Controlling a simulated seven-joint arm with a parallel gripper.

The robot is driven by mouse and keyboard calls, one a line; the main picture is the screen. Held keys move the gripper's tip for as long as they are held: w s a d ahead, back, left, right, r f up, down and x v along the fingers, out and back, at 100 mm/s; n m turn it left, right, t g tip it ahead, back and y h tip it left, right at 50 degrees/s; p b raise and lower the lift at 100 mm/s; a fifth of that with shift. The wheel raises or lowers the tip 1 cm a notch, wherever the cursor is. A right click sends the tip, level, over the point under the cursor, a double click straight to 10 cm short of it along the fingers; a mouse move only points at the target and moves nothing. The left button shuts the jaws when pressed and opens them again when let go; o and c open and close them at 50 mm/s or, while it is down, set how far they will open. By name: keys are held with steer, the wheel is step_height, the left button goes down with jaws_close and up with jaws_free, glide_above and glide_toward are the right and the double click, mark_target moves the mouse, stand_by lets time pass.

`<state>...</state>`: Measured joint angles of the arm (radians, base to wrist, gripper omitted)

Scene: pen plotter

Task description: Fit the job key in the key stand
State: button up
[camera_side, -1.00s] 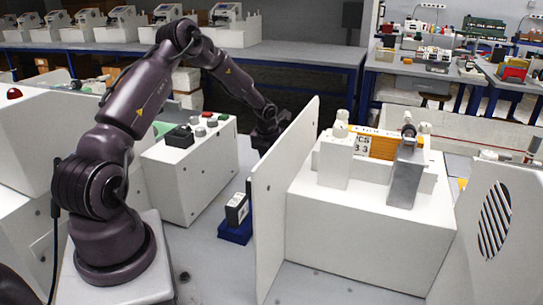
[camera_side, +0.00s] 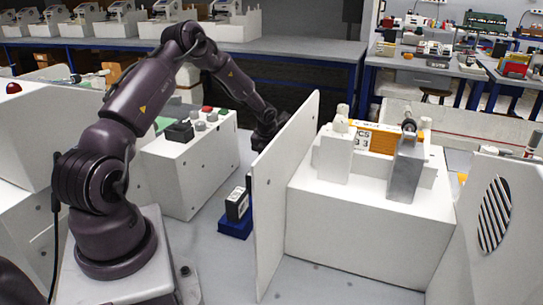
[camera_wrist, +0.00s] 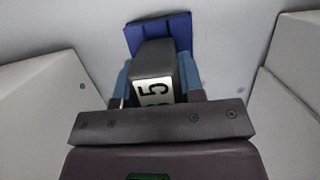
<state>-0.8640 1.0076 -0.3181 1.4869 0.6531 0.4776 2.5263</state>
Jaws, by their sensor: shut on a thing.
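In the wrist view my gripper (camera_wrist: 154,88) is shut on the job key (camera_wrist: 153,62), a dark block with a white label on which a 5 shows. A blue plate (camera_wrist: 160,27) lies beyond the key; whether they touch I cannot tell. In the side view my gripper (camera_side: 266,136) is low behind the white panel's edge; its fingertips and the held key are not clear there. Nearer the camera, a blue stand (camera_side: 235,230) holds an upright black block (camera_side: 237,206) with a pale label. Whether the blue plate is part of this stand I cannot tell.
A white panel (camera_side: 284,200) stands right of the blue stand. A white console (camera_side: 188,170) with buttons is on the left. A white machine (camera_side: 350,235) stands beyond the panel.

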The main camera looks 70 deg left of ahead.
steer(key=shift+f, duration=0.35)
steer(key=o, duration=1)
steer(key=shift+r, duration=0.1)
steer(key=v, duration=1.3)
